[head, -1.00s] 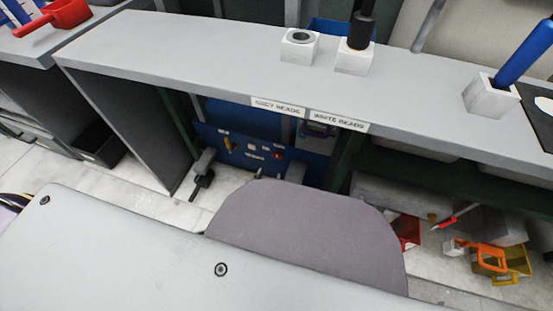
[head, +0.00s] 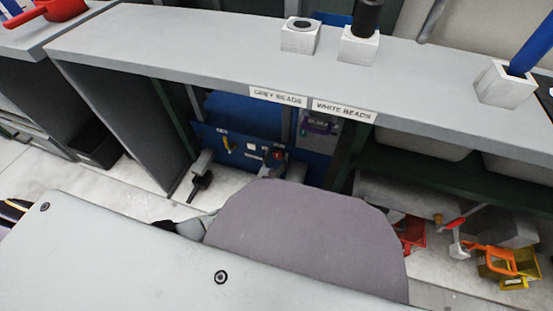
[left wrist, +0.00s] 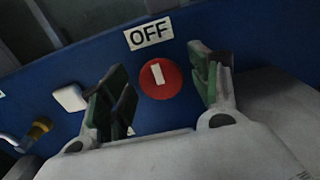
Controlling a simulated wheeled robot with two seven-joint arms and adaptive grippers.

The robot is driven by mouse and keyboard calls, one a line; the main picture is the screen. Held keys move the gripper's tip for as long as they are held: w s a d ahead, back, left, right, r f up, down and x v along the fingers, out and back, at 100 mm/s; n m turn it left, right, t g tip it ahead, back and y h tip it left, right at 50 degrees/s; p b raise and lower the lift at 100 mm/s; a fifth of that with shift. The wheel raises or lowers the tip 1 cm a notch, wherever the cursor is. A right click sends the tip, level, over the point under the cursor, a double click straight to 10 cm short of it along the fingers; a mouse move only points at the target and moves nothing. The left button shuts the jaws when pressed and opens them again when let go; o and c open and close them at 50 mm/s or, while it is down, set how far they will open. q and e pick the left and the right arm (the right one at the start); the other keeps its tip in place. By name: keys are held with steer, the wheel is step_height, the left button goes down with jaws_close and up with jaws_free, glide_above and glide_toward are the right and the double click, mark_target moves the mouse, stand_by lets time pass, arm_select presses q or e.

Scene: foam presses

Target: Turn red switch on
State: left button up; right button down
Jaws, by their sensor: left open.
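The red switch (left wrist: 160,78) is a round knob with a white bar, on a blue panel (left wrist: 68,52). The bar stands nearly upright and points toward a white "OFF" label (left wrist: 149,34) above it. My left gripper (left wrist: 157,88) is open, with one green-padded finger on each side of the knob. I cannot tell whether either finger touches it. In the head view, the red switch (head: 279,154) is small on the low blue panel, and my left gripper (head: 270,163) is close in front of it. My right gripper is not in view.
A grey counter (head: 180,40) with "grey beads" and "white beads" labels overhangs the panel. A white square button (left wrist: 70,97) and a yellow-collared fitting (left wrist: 40,127) lie left of the switch. An orange-handled yellow container (head: 497,262) is low at the right.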

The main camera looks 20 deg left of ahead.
arm_select(q)
steer(key=shift+c, duration=0.3)
steer(key=c, duration=0.9)
steer(key=shift+n, duration=0.5)
steer(key=n, duration=0.3)
steer(key=shift+a+n, duration=0.1)
steer(key=shift+n, duration=0.3)
steer(key=n, duration=0.4)
steer(key=shift+f+n, duration=0.1)
steer(key=shift+n, duration=0.2)
steer(key=n, duration=0.4)
steer(key=shift+a+f, duration=0.1)
steer(key=shift+a, duration=0.05)
steer(key=shift+n, duration=2.2)
